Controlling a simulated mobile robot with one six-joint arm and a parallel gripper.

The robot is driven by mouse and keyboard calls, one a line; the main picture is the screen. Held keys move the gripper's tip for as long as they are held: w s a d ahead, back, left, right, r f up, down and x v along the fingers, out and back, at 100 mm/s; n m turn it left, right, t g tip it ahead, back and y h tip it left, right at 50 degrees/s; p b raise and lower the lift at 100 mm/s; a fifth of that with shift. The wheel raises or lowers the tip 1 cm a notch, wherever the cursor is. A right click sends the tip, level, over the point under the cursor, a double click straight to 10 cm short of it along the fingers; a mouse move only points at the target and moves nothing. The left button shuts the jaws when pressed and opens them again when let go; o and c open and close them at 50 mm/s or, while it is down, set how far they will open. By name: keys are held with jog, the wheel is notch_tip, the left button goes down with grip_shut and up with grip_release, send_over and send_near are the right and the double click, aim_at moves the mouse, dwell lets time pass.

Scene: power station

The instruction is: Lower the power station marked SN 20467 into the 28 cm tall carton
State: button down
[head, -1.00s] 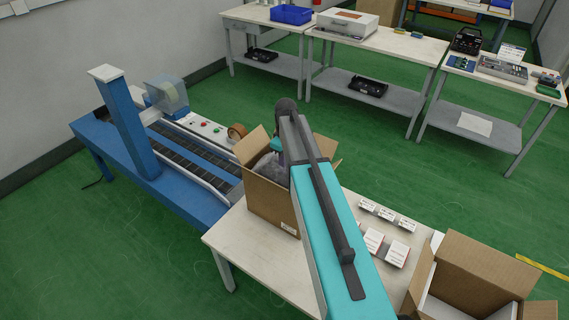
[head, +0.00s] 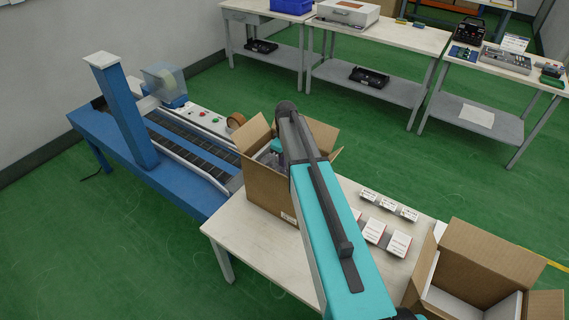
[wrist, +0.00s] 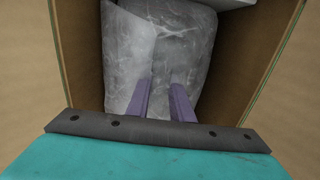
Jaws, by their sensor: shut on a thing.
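An open brown carton (head: 262,186) stands upright on the light bench, left of my arm. A grey, plastic-looking wrapped bulk (head: 269,158) shows inside it, partly hidden by my arm and the walls. In the wrist view the grey bulk (wrist: 178,50) lies between the carton walls (wrist: 78,50), with a wrinkled, cloudy surface. My gripper (wrist: 161,88) points down into the carton. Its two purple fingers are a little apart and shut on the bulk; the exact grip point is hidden. I see no SN 20467 mark, and cannot read the carton's height.
A second open carton (head: 480,262) sits at the bench's right end. Small white boxes with labels (head: 374,231) lie on the bench between the cartons. A blue conveyor (head: 110,120) stands to the left. Other worktables (head: 385,40) stand far back.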

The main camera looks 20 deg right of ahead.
jog(key=shift+f, duration=0.25)
dwell(0.3)
jog(key=c, duration=1.5)
grip_release()
jog(key=shift+f, duration=0.2)
jog(key=shift+r+p, duration=3.05)
jog(key=shift+r, duration=3.1)
jog(key=shift+r, duration=0.1)
notch_tip(320, 180, up, 10)
jog(key=p, duration=0.5)
